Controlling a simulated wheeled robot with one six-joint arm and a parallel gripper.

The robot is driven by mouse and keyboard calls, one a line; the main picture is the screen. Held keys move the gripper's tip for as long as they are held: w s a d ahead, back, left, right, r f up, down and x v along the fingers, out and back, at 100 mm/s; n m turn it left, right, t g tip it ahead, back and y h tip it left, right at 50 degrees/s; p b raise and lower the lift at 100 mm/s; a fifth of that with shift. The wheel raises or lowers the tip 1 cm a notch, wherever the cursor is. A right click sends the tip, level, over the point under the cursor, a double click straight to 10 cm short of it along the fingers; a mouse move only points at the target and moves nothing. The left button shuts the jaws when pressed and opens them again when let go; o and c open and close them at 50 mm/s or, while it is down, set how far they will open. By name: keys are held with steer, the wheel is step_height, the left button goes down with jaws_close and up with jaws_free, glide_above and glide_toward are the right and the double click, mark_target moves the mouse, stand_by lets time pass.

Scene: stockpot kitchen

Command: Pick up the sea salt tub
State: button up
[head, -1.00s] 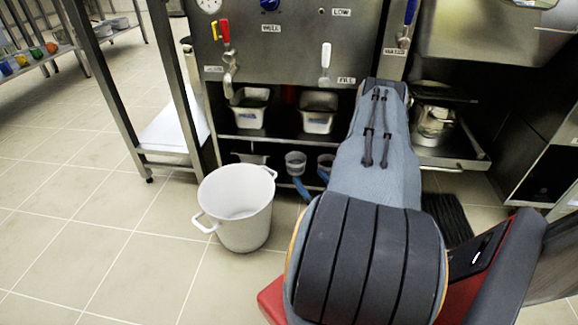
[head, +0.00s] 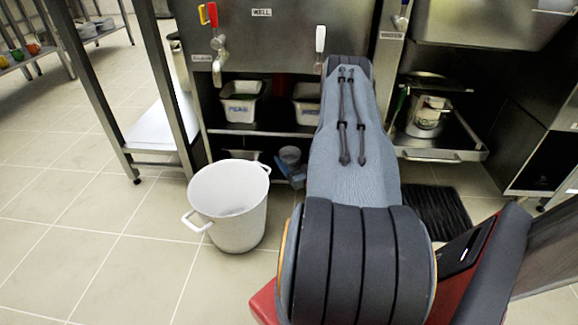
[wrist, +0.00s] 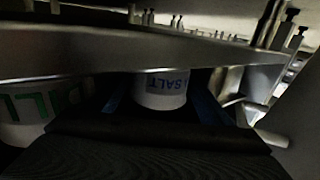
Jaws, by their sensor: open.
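The sea salt tub (wrist: 160,90) shows in the wrist view as a white tub with dark blue lettering that reads SALT. In the head view, my arm hides the gripper, and I cannot make out the salt tub there.
In the head view, a white stockpot-like bin (head: 230,205) stands on the floor. Open floor lies to the left.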

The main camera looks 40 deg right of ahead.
steer(key=shift+w+d, duration=0.2)
steer(key=shift+w, duration=0.45)
steer(key=shift+c, duration=0.3)
steer(key=c, duration=0.9)
steer(key=shift+r, duration=0.1)
